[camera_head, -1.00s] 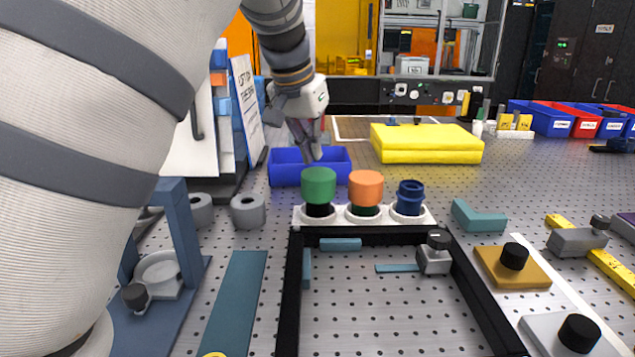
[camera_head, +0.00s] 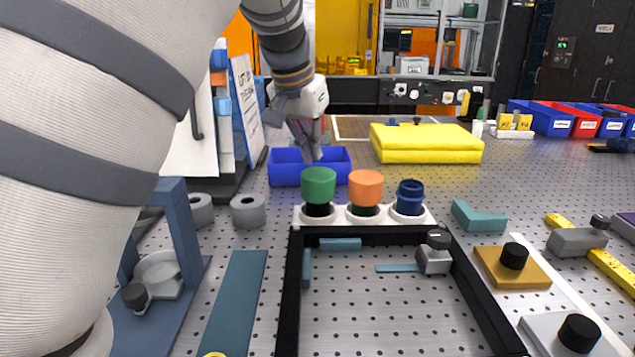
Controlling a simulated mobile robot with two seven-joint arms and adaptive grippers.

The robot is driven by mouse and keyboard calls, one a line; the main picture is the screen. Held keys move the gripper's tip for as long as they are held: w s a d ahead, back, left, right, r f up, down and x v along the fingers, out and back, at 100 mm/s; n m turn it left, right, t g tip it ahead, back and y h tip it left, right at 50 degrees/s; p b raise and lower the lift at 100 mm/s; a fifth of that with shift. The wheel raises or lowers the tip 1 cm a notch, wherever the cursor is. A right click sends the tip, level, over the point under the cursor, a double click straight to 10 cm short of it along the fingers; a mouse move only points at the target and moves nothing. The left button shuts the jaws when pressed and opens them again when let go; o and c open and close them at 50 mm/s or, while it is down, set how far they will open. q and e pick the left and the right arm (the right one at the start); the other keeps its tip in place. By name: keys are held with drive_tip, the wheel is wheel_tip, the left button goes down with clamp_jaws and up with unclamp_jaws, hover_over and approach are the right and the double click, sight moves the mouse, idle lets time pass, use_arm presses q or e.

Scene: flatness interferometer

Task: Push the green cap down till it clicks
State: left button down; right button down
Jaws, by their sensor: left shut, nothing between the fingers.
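The green cap (camera_head: 318,185) sits upright on a black base at the left of a white holder (camera_head: 298,216). An orange cap (camera_head: 366,187) stands in the middle of the holder, and a dark blue ribbed part (camera_head: 410,197) at its right. My left gripper (camera_head: 316,157) is shut and empty, pointing down, just above and behind the green cap in the picture. Its tips show against the blue bin and look apart from the cap. My right gripper is not in view.
A blue bin (camera_head: 285,175) stands behind the holder. A black frame (camera_head: 291,290) lies in front of it. A yellow block (camera_head: 425,150) lies at back right. Grey rings (camera_head: 248,212) and a blue stand (camera_head: 182,235) are at left.

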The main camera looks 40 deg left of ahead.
sight(314, 169)
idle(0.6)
use_arm(q)
drive_tip(key=shift+s+f, duration=0.1)
drive_tip(key=shift+f, duration=1.3)
drive_tip(key=shift+d+f, duration=0.1)
drive_tip(key=shift+f, duration=0.05)
wheel_tip(314, 169, up, 8)
drive_tip(key=shift+r, duration=0.25)
